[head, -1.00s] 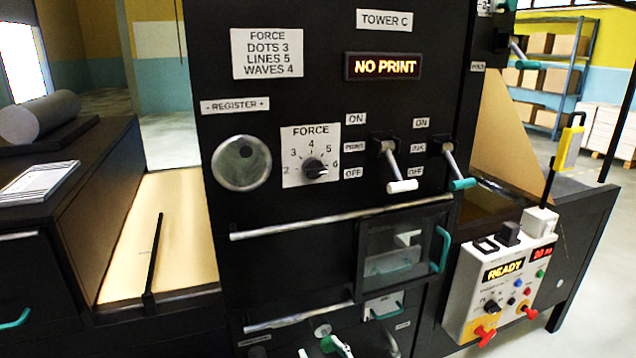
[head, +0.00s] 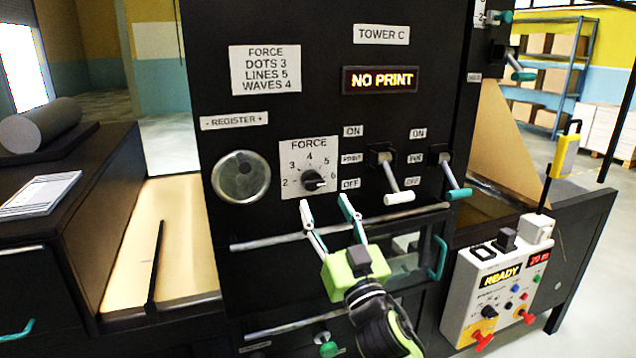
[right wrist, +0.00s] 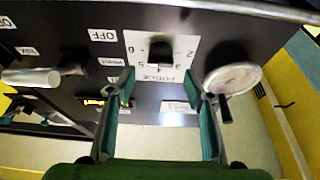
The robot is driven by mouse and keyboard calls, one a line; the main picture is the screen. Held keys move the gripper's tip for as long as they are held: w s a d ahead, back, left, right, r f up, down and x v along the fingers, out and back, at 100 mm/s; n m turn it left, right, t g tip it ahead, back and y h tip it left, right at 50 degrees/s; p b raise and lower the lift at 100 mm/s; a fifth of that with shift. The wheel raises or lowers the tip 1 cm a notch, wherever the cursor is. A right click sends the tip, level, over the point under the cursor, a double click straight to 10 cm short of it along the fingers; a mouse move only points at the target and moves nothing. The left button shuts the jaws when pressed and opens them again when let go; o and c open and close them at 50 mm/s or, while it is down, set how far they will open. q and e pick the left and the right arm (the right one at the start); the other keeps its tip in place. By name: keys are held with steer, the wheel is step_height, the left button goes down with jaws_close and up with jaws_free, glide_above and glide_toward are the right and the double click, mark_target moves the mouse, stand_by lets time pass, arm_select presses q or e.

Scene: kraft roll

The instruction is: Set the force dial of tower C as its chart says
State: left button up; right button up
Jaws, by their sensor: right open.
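The black tower C panel carries a white FORCE dial plate (head: 309,160) with numbers 2 to 6 and a black knob (head: 313,181). The chart (head: 266,78) reads FORCE, DOTS 3, LINES 5, WAVES 4. My right gripper (head: 325,205) is open and empty just below the dial, its fingers pointing up toward it. In the right wrist view the knob (right wrist: 160,49) shows upside down beyond the open fingers (right wrist: 163,98). My left gripper is out of view.
A round REGISTER knob (head: 240,177) sits left of the dial. Two levers, one white-tipped (head: 398,197) and one teal-tipped (head: 459,194), stick out to its right. A metal bar (head: 270,242) crosses below. A control box (head: 497,285) reads READY; the tower display (head: 380,80) reads NO PRINT.

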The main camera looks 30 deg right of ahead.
mark_target(315, 187)
steer(key=p+x, duration=0.1)
steer(key=x, duration=0.4)
steer(key=shift+w, duration=0.1)
steer(key=c, duration=1.1)
